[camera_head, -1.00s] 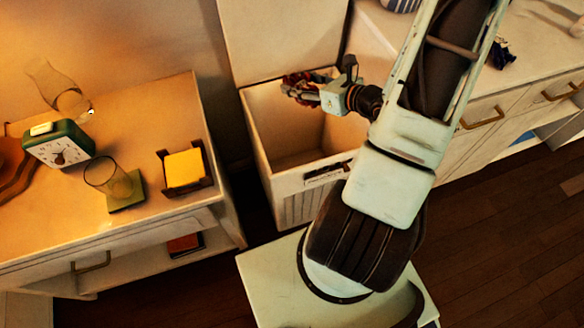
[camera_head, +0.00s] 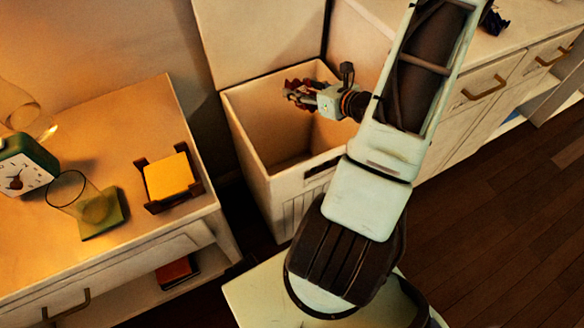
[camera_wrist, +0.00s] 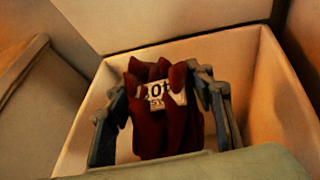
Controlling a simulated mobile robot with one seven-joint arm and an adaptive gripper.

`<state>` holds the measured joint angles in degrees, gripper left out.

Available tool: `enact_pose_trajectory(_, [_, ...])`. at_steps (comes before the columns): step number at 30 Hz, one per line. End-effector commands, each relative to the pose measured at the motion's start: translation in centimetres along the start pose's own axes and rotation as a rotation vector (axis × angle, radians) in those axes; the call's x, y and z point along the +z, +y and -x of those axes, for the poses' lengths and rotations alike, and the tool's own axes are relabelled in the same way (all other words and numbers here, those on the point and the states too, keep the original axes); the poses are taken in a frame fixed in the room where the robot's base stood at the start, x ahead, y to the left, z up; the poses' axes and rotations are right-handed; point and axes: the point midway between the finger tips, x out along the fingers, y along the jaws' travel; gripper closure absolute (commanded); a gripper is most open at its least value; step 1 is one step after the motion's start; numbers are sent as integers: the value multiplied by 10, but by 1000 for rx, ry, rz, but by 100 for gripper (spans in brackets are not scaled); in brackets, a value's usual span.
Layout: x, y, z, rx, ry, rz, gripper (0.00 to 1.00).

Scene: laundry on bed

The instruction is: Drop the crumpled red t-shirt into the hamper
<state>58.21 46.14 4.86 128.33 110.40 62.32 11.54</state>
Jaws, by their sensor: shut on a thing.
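The crumpled red t-shirt (camera_wrist: 160,128) is dark red with a white printed patch. My gripper (camera_head: 298,92) is shut on it; in the wrist view the fingers (camera_wrist: 162,115) press it from both sides. In the head view only a small part of the shirt (camera_head: 295,84) shows at the gripper's end. The hamper (camera_head: 255,138) is a pale square box with its lid raised against the wall. The gripper and shirt are over its open top, towards the right and far side. The hamper's walls (camera_wrist: 245,75) surround the shirt in the wrist view.
A nightstand (camera_head: 120,115) at the left holds a green clock (camera_head: 28,165), a glass (camera_head: 80,198) and a tray with yellow notes (camera_head: 168,176). A drawer cabinet (camera_head: 470,80) stands close at the hamper's right. The raised lid (camera_head: 258,35) stands behind the opening.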

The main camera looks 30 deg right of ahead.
Motion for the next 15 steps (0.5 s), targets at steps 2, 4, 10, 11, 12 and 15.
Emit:
enact_pose_trajectory(2, [-14, -2, -6, 0, 0, -2, 76])
enact_pose_trajectory(4, [-22, -2, -9, 1, 0, -2, 76])
enact_pose_trajectory(10, [-38, -4, -16, 1, -1, 0, 76])
enact_pose_trajectory(11, [-39, -5, -16, 1, -1, 1, 76])
enact_pose_trajectory(12, [-40, -5, -17, 1, -1, 1, 76])
enact_pose_trajectory(15, [-40, -5, -17, 1, -1, 1, 76])
